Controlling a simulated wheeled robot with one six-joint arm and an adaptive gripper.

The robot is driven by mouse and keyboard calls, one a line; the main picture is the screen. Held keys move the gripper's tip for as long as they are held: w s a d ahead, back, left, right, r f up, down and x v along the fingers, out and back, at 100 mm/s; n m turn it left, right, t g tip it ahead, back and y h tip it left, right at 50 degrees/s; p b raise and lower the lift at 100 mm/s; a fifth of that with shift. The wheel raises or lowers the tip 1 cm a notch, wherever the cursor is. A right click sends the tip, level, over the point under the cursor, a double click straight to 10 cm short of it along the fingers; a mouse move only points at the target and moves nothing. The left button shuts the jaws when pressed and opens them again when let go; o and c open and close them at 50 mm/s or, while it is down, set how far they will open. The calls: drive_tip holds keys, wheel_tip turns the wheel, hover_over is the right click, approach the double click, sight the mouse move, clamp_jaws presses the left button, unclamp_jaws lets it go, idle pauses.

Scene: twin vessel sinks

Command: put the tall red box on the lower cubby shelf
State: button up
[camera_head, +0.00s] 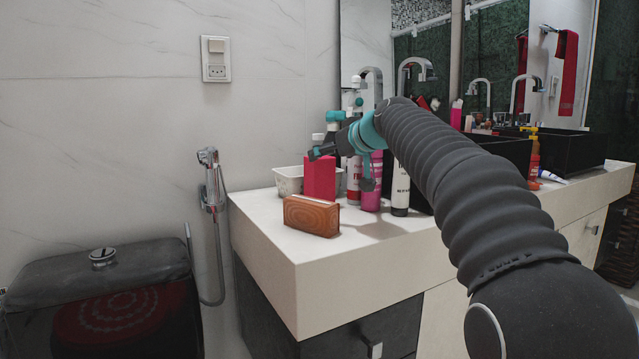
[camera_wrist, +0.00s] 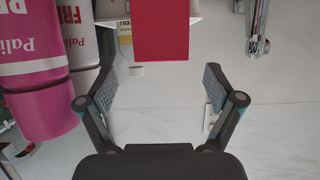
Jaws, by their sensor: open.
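The tall red box (camera_head: 320,178) stands upright on the white counter near its left end. My gripper (camera_head: 341,166) is open and close to the box's top, from the right in the head view. In the wrist view the red box (camera_wrist: 161,30) shows at the top centre, in line with the gap between my open fingers (camera_wrist: 160,78). Nothing is held between them, and I cannot tell whether a finger touches the box. I cannot make out the lower cubby shelf in either view.
A wooden block (camera_head: 312,215) stands in front of the box, with a white tray (camera_head: 289,181) behind it. Pink and white bottles (camera_wrist: 38,85) stand close on one side. The counter's front left corner (camera_head: 285,258) is clear. A dark toilet (camera_head: 100,290) is at left.

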sight(323, 158)
drive_tip(key=shift+x, duration=3.05)
clamp_jaws()
drive_tip(key=shift+r, duration=0.1)
